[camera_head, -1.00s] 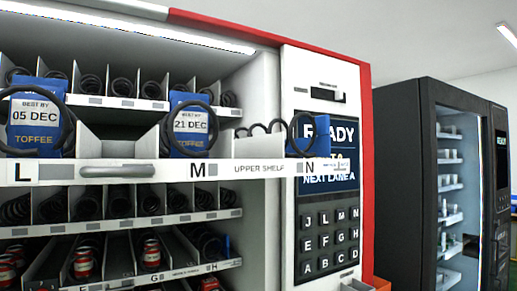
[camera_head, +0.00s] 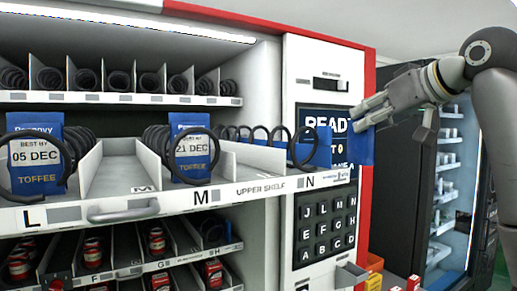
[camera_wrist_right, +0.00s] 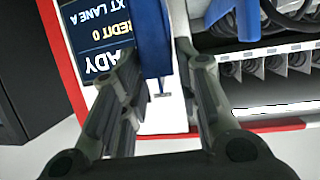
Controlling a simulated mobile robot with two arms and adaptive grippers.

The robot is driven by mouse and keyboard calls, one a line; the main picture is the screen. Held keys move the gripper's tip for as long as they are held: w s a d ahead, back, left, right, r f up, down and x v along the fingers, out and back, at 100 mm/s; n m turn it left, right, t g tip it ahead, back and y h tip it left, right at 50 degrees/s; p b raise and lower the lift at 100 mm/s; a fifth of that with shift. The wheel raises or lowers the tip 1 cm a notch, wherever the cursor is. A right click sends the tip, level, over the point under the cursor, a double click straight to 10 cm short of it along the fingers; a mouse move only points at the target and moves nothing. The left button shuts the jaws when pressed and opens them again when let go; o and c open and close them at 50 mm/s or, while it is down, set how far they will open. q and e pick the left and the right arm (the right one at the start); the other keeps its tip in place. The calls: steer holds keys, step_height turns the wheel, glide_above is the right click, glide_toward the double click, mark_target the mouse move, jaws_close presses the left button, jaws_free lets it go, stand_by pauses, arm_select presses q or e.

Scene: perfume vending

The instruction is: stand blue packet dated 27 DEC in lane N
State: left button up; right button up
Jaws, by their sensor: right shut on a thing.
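My right gripper (camera_head: 362,118) is shut on a blue packet (camera_head: 361,148) in front of the display, to the right of lane N. The packet also shows between the fingers in the right wrist view (camera_wrist_right: 153,35); its date cannot be read. The lane N label (camera_head: 309,180) is at the right end of the upper shelf front (camera_head: 245,190). Blue packaging (camera_head: 299,156) shows behind the front coil of lane N; its date is not visible. My left gripper is not in view.
Lane L holds a blue toffee packet dated 05 DEC (camera_head: 38,180). Lane M holds one dated 21 DEC (camera_head: 190,162). An empty-looking trough lies between them. The shelf handle (camera_head: 124,211) juts forward. The keypad (camera_head: 326,225) is below the display.

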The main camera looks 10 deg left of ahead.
steer(key=s+r+n+g+y+p, duration=0.1)
steer(key=s+r+n+y+p, duration=0.1)
steer(key=s+r, duration=0.8)
steer(key=w+a+f+p, duration=0.2)
steer(key=a+f, duration=0.1)
steer(key=a, duration=0.1)
steer(key=w+a+f+p, duration=0.2)
steer(key=a+f, duration=0.1)
steer(key=a, duration=0.2)
steer(key=w+a+f+p, duration=0.2)
steer(key=a+f, duration=0.2)
steer(key=a, duration=0.1)
steer(key=shift+f, duration=0.1)
steer(key=shift+d+f, duration=0.1)
steer(key=shift+f, duration=0.1)
steer(key=o, duration=1)
